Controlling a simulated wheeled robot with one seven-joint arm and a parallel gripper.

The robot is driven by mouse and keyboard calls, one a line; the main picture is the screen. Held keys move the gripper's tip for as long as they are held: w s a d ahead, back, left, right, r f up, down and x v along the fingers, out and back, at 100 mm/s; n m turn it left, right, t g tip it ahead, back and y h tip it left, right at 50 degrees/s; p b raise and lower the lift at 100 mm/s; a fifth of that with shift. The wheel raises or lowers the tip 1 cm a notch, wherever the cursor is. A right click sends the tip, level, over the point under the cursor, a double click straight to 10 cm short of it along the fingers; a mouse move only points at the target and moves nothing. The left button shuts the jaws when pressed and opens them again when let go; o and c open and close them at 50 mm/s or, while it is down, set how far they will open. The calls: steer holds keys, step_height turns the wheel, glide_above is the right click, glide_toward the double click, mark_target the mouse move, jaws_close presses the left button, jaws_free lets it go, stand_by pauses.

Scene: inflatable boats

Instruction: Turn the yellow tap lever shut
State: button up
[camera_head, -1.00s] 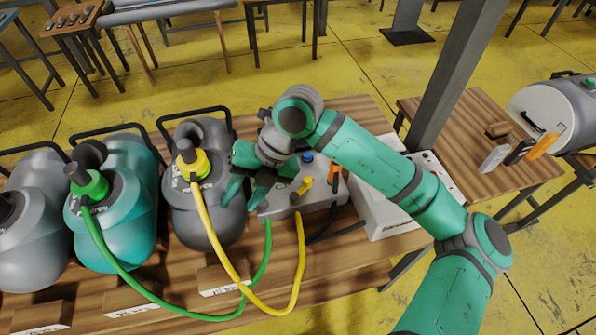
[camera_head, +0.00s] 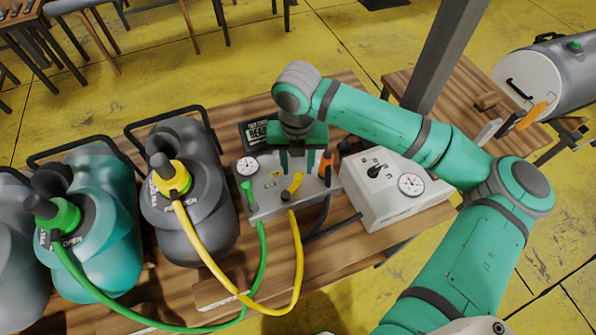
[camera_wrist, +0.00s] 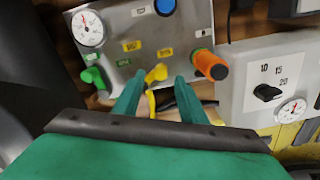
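The yellow tap lever (camera_head: 295,183) sits on the grey metal panel (camera_head: 262,208), slanting up to the right above the yellow hose. It also shows in the wrist view (camera_wrist: 157,73). My gripper (camera_head: 298,165) is over the panel at the lever, its fingers pointing down. In the wrist view my gripper (camera_wrist: 159,80) is open, with one finger on each side of the lever. A gap shows between the lever and the right finger; I cannot tell whether the left finger touches it. The lever's lower part is partly hidden between the fingers.
A green lever (camera_head: 247,190) stands left on the panel and an orange one (camera_head: 325,165) right, close to my fingers. A gauge (camera_head: 247,166) is at the panel's upper left. A white box (camera_head: 385,205) stands to the right. Yellow (camera_head: 205,250) and green hoses run to tanks.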

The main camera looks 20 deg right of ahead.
mark_target(298, 175)
steer(key=shift+d+f, duration=0.1)
steer(key=shift+f, duration=2.1)
jaws_close()
